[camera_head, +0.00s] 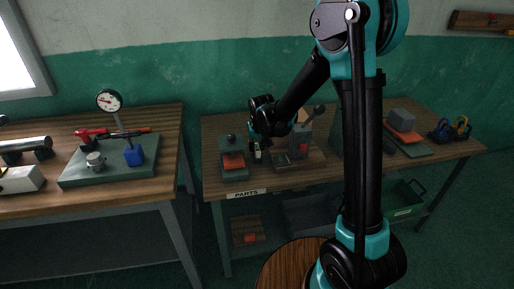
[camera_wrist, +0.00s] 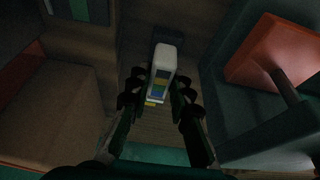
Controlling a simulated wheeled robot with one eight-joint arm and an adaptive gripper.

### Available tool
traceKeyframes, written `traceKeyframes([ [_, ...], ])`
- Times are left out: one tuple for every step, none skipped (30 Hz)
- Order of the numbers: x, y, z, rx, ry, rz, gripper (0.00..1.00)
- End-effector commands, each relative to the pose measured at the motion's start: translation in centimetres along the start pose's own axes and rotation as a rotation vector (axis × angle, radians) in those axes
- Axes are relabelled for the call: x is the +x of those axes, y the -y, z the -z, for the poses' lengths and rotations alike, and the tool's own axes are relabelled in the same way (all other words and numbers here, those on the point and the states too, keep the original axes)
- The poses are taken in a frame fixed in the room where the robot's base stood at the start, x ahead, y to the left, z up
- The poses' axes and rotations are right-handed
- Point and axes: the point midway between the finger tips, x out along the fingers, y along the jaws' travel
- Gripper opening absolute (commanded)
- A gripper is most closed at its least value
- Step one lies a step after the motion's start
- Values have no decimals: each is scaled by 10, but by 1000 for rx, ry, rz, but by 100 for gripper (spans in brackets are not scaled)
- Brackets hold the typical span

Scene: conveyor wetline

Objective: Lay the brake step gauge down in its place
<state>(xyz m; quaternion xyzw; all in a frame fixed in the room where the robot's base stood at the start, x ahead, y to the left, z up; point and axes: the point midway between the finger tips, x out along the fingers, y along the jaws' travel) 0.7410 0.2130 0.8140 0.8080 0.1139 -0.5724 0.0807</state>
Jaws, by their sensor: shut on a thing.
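The brake step gauge looks like a pale, narrow block with yellow, green and blue bands (camera_wrist: 163,62) in the wrist view. My gripper (camera_wrist: 158,92) is shut on it, with a dark finger on each side. Its pale end points away from me, and I cannot tell whether its underside touches the wood. In the head view my gripper (camera_head: 258,150) is low over the right-hand bench (camera_head: 268,186), between a green base with an orange pad and a grey block. I cannot tell which spot is the gauge's place.
An orange pad (camera_wrist: 268,45) on a dark base is close at right in the wrist view. A grey block with a red mark (camera_head: 303,140) stands right of my gripper. A dark panel with coloured stripes (camera_wrist: 80,10) is at upper left. A PARTS label (camera_head: 245,193) marks the front edge.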

Motion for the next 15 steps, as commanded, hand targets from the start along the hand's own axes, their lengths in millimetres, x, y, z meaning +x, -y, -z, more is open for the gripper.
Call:
traceKeyframes([
  [1,0,0,0,0,0,0],
  [2,0,0,0,0,0,0],
  [2,0,-1,0,0,0,0],
  [3,0,-1,0,0,0,0],
  [3,0,-1,0,0,0,0],
  [4,0,-1,0,0,0,0],
  [4,0,-1,0,0,0,0],
  [5,0,-2,0,0,0,0],
  [4,0,-1,0,0,0,25],
  [4,0,-2,0,0,0,28],
  [4,0,-2,0,0,0,32],
  [4,0,-2,0,0,0,37],
  [4,0,-2,0,0,0,41],
  [4,0,-2,0,0,0,44],
  [4,0,-2,0,0,0,44],
])
